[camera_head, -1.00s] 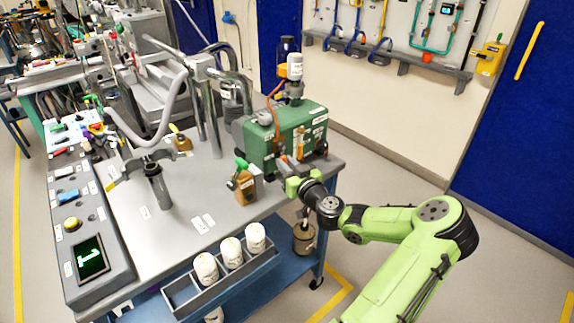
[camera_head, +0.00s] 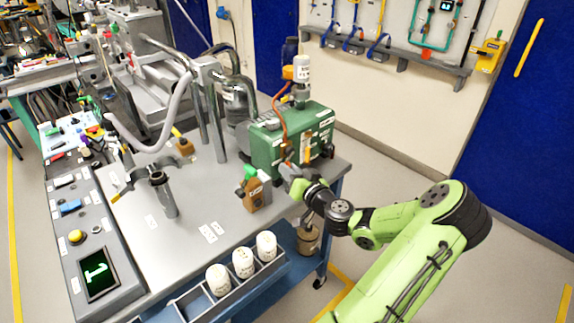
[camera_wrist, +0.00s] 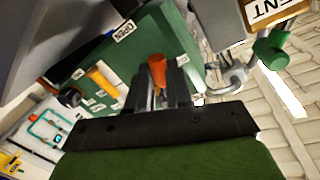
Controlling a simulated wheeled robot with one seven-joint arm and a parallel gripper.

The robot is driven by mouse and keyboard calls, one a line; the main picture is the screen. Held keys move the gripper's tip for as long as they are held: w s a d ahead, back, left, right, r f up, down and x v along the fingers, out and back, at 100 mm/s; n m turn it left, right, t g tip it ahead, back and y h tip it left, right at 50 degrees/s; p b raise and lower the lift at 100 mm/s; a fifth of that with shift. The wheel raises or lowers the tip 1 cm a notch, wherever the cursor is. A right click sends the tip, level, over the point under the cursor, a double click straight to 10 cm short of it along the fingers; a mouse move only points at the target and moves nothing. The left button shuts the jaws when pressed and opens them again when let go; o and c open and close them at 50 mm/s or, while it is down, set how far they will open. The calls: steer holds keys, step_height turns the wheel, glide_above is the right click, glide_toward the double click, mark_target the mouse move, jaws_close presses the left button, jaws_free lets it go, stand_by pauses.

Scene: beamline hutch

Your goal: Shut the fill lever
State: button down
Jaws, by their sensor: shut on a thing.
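The green box (camera_head: 292,140) stands on the cart's far right corner, with labels and orange handles on its front. In the wrist view its green face (camera_wrist: 170,35) fills the middle. An orange-red lever (camera_wrist: 157,68) sits between my fingers there, and I take it for the fill lever. My gripper (camera_wrist: 155,92) is shut on it; in the head view my gripper (camera_head: 288,172) is against the front of the box. The lever's lower part is hidden by the fingers. A yellow-orange handle (camera_wrist: 103,82) is on the same face, left of my fingers.
A brown block with a green knob (camera_head: 254,190) stands close left of my gripper. A label reading OPEN (camera_wrist: 124,30) is on the box. A tray of white bottles (camera_head: 240,265) hangs at the cart's front edge, and a brown weight (camera_head: 308,240) hangs below my wrist.

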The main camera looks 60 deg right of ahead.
mark_target(272, 158)
steer(key=m+p, duration=0.1)
steer(key=a+r+m+p, duration=0.1)
steer(key=m, duration=0.1)
steer(key=shift+w+a+r+y+p, duration=0.1)
steer(key=shift+w+r+y+p, duration=0.1)
steer(key=shift+y+p, duration=0.15)
steer(key=m+p, duration=0.1)
steer(key=r+m+p, duration=0.1)
steer(key=shift+a+m+y, duration=0.3)
steer(key=shift+y, duration=0.05)
steer(key=m+p, duration=0.1)
steer(key=p, duration=0.1)
steer(key=r+m+y+p, duration=0.1)
steer(key=m+p, duration=0.1)
steer(key=shift+w+a+r, duration=0.1)
steer(key=shift+a+r, duration=0.15)
steer(key=shift+a, duration=0.05)
steer(key=shift+r+m+y+p, duration=0.3)
steer(key=shift+r+m+p, duration=0.05)
steer(key=shift+m+p, duration=0.8)
steer(key=shift+m, duration=0.25)
steer(key=c, duration=1)
jaws_free()
steer(key=shift+c, duration=0.2)
